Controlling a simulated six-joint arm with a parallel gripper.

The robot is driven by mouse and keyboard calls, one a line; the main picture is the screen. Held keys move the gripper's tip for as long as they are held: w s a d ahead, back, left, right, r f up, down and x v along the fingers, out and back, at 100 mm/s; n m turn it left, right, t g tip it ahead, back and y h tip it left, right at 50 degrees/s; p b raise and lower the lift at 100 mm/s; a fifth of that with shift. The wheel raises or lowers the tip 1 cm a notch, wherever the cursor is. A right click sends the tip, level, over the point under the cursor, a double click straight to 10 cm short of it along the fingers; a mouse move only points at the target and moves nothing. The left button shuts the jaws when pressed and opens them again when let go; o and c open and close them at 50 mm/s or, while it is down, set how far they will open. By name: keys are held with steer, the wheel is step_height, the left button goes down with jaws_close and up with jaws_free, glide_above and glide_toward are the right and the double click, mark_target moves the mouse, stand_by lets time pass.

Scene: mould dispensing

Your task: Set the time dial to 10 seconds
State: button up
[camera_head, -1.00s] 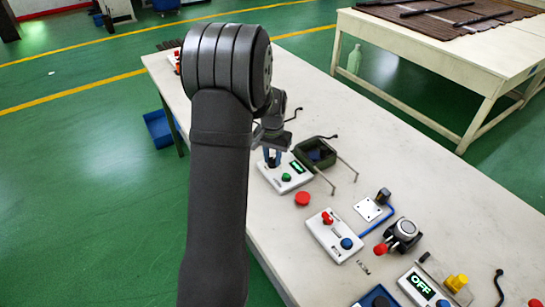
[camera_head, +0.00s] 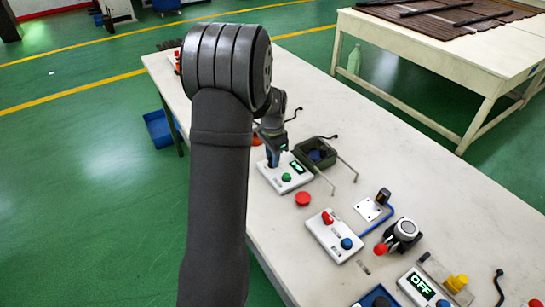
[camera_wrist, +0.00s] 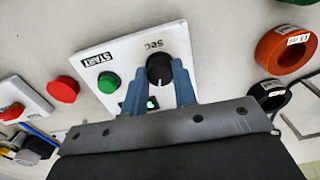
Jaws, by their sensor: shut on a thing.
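The dispenser panel (camera_head: 272,178) is a white box with a green START button (camera_wrist: 109,82), a black dial (camera_wrist: 160,68) marked "Sec" and a small lit display (camera_head: 297,166). The display digits are too small to read; in the wrist view it is mostly hidden behind the fingers. My gripper (camera_wrist: 159,74) has its blue fingers on both sides of the black dial and is shut on it. The dial's white pointer mark shows between the fingers, toward my gripper. In the head view my gripper (camera_head: 273,156) stands over the panel's far end and hides the dial.
An orange ring labelled 15 ml (camera_wrist: 285,50) and a black ring (camera_wrist: 270,95) lie right of the panel in the wrist view. A red button (camera_head: 303,199) and a second white control box (camera_head: 334,236) stand nearer. A dark green container (camera_head: 318,152) is close beside the panel.

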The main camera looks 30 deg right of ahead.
stand_by(0.4)
steer(key=o, duration=1)
step_height(320, 180, up, 18)
steer(key=shift+f, duration=0.25)
step_height(320, 180, down, 18)
steer(key=shift+r, duration=0.2)
stand_by(0.4)
